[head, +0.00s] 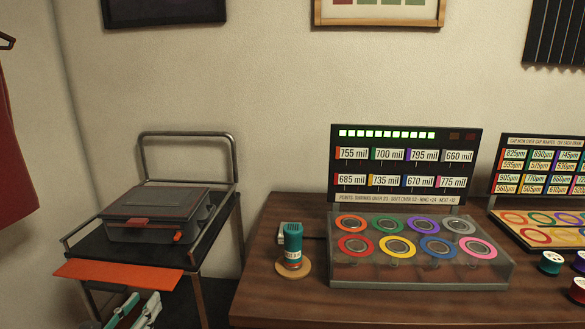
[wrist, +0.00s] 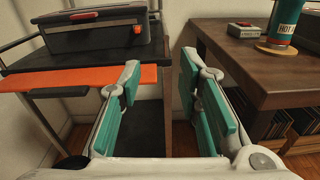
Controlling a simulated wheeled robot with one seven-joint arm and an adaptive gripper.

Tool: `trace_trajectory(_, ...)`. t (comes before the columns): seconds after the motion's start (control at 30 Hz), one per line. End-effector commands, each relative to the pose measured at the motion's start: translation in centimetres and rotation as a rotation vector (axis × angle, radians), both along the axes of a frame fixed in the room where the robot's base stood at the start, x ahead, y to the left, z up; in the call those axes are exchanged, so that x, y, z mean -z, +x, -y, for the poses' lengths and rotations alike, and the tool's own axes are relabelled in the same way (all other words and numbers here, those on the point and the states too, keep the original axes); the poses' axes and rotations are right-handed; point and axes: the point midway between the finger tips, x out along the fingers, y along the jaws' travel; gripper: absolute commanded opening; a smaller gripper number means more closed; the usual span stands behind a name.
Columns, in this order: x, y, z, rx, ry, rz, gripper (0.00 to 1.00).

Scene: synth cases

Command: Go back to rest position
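A dark cart (head: 215,240) holds a grey case (head: 155,218); its orange shelf (head: 130,273) juts forward.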

Motion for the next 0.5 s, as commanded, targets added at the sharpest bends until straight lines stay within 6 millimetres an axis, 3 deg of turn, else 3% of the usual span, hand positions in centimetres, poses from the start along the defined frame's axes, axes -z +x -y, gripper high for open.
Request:
trace_trajectory(0.27,-2.6,2.9,5.5,0.160,0.110,-0.045,0.32)
trace_trajectory(0.37,-3.9,4.1,8.4,0.243,0.169,-0.066,0.32)
trace_trajectory(0.5,-6.1,5.7,14.3,0.404,0.286,-0.102,0.32)
